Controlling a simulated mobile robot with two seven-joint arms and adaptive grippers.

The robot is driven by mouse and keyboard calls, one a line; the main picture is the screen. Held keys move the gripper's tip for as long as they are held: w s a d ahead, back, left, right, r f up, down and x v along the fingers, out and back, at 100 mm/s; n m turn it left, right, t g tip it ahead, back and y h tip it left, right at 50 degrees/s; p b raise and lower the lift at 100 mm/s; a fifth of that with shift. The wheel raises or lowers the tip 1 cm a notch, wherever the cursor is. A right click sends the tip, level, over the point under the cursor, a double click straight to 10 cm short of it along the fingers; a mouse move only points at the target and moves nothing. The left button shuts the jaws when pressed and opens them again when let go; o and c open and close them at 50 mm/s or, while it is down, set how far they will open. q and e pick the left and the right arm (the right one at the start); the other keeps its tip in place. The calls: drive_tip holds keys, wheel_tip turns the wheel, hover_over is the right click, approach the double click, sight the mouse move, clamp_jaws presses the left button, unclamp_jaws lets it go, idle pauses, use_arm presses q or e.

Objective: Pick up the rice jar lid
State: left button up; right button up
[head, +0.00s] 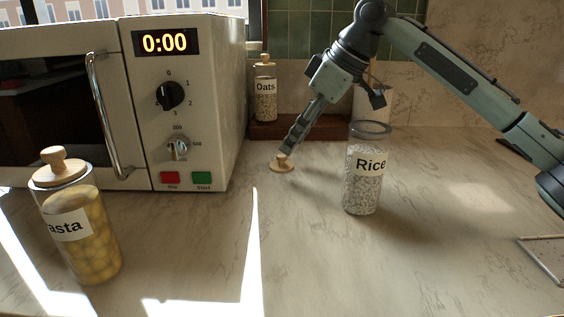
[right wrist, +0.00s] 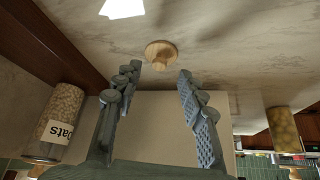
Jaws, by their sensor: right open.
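The rice jar lid (head: 281,165), a small round wooden disc with a knob, lies on the counter left of the open rice jar (head: 362,180). It also shows in the right wrist view (right wrist: 161,50), just past my fingertips and roughly centred between them. My right gripper (head: 289,150) reaches down to the lid from the upper right, its tips close to the knob. Whether a finger touches the knob I cannot tell. My left gripper is not in view.
A white microwave (head: 200,100) stands at the left. A pasta jar (head: 80,225) with its lid on stands in front of it. An oats jar (head: 265,95) stands on a dark wooden board (head: 310,130) behind. The front middle of the counter (head: 300,250) is clear.

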sight(281, 155)
drive_tip(key=x, duration=0.4)
drive_tip(key=shift+a, duration=0.15)
drive_tip(key=shift+c, duration=0.6)
drive_tip(key=c, duration=0.8)
